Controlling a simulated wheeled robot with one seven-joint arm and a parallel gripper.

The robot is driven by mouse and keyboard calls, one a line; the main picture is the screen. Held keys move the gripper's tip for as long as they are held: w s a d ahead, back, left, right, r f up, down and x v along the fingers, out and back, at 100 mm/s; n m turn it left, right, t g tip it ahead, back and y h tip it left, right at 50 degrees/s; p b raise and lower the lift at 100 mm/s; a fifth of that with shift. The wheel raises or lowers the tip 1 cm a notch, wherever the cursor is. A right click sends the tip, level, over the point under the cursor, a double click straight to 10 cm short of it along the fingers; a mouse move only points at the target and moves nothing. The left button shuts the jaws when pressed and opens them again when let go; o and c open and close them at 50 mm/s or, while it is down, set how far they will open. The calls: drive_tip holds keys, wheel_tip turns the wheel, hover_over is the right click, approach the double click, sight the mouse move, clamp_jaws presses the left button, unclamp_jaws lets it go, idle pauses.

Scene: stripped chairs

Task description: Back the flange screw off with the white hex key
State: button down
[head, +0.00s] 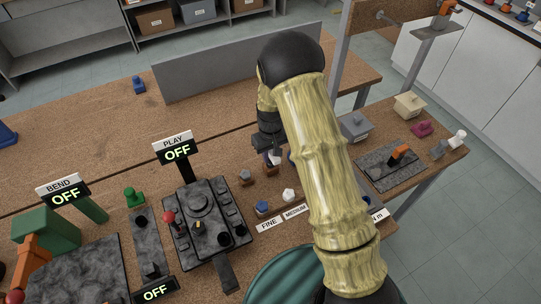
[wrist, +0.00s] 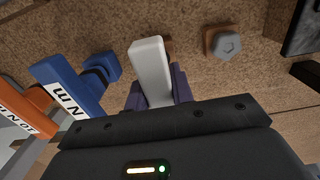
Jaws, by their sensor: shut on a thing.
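My gripper (head: 272,150) is over the middle of the bench, mostly behind my arm in the head view. In the wrist view my gripper (wrist: 155,92) has its two dark fingers shut on a white bar, which looks like the white hex key (wrist: 150,65). The bar points away from the palm, and its far end is over or near the wooden top. A bit of white also shows below the gripper in the head view (head: 275,157). I cannot tell whether its tip touches anything. I cannot pick out the flange screw for sure.
A grey hex-topped piece (wrist: 226,44) stands on a brown base beside the white bar. A blue tool (wrist: 70,85) and an orange one (wrist: 25,108) lie left. A dark control box (head: 205,228) and a plate with an orange handle (head: 388,166) flank my arm.

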wheel_tip(320, 180, up, 9)
drive_tip(key=shift+r+b, duration=0.1)
drive_tip(key=shift+b, duration=0.9)
drive_tip(key=c, duration=1.7)
unclamp_jaws()
drive_tip(key=shift+c, duration=0.2)
clamp_jaws()
drive_tip(key=shift+d, duration=0.1)
